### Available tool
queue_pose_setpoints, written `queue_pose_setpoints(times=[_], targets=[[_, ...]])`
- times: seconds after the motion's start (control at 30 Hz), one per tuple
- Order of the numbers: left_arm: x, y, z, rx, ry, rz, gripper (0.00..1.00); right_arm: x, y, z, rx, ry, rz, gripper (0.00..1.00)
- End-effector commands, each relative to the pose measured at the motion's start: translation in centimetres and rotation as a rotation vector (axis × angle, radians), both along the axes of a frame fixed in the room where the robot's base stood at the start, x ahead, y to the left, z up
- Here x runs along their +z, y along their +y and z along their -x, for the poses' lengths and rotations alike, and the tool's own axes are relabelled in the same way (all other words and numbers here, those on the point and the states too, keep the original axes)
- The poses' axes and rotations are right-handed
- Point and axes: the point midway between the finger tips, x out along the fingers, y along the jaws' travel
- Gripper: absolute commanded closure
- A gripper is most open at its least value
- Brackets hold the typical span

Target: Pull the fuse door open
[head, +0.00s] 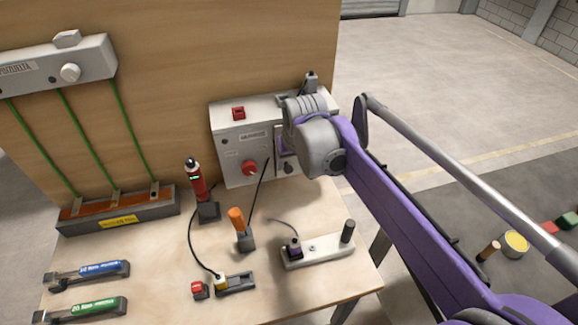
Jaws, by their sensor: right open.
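The grey control box (237,150) stands at the back of the table against the wooden board. It has a red knob (250,167) and a red switch (238,113) on top. The fuse door looks to be on the right part of its front, mostly covered by my right arm, so I cannot tell how far it is open. My right gripper (287,160) is open at that right part, largely hidden behind my grey wrist. I cannot tell whether it touches the door. My left gripper is not in view.
A red handheld tool (198,182) and an orange-handled tool (237,221) stand in holders before the box. A power strip (318,251) lies near the right edge.

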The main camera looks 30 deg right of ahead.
Motion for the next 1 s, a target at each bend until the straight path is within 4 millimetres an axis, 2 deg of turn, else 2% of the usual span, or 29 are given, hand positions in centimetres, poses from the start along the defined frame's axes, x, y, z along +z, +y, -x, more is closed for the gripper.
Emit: queue_pose_setpoints(times=[0.1, 0.23, 0.6, 0.67, 0.93, 1.0], targets=[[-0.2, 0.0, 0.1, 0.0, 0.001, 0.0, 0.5, -1.8, -0.2, -0.7, 0.0, 0.0, 0.0, 0.4], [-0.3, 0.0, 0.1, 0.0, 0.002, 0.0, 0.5, -3.0, -0.3, -1.2, 0.0, 0.0, 0.0, 0.4], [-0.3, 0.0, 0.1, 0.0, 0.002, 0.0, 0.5, -3.5, -0.3, -1.4, 0.0, 0.0, 0.0, 0.4], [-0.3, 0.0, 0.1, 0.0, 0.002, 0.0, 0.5, -3.5, -0.3, -1.4, 0.0, 0.0, 0.0, 0.49], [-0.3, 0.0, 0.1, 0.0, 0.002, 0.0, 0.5, -3.5, -0.3, -1.4, 0.0, 0.0, 0.0, 0.98], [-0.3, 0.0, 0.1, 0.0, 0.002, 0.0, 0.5, -3.5, -0.3, -1.4, 0.0, 0.0, 0.0, 1.0]])
